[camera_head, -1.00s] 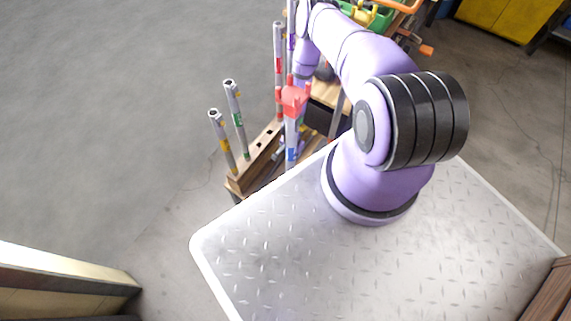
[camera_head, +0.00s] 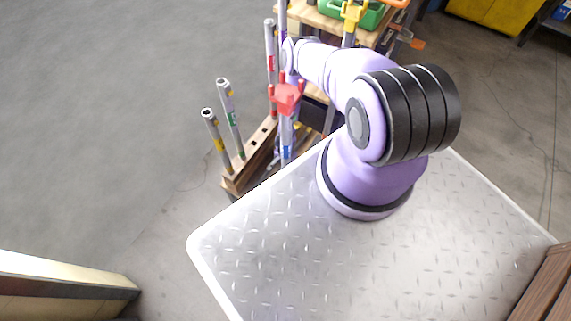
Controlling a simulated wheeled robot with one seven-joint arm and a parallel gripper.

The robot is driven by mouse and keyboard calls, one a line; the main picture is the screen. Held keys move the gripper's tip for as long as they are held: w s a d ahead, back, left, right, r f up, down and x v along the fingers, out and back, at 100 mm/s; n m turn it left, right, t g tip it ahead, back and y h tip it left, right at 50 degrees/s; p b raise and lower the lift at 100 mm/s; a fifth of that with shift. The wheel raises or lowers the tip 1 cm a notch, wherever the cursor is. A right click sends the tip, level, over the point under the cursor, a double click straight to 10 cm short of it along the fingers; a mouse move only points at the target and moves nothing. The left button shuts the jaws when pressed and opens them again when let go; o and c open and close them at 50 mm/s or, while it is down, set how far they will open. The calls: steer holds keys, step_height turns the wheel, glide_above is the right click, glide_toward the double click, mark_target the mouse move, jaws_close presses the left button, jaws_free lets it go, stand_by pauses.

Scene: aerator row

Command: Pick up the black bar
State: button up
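I cannot pick out a black bar for certain. Several grey upright bars with coloured bands stand in a wooden rack (camera_head: 240,171) beyond my platform. One has a yellow band (camera_head: 216,138), one a green band (camera_head: 231,118) and one a red band (camera_head: 270,65). My purple arm reaches over the platform toward the taller bars.
A wooden bench (camera_head: 318,22) behind the rack carries a green bin (camera_head: 370,17), a yellow clamp (camera_head: 351,16) and orange-handled tools. A yellow cabinet (camera_head: 487,18) stands at the back right. The floor (camera_head: 110,90) to the left is clear.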

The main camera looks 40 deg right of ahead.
steer(key=shift+f, duration=0.4)
jaws_close()
steer(key=shift+r, duration=0.1)
step_height(320, 180, up, 18)
stand_by(0.6)
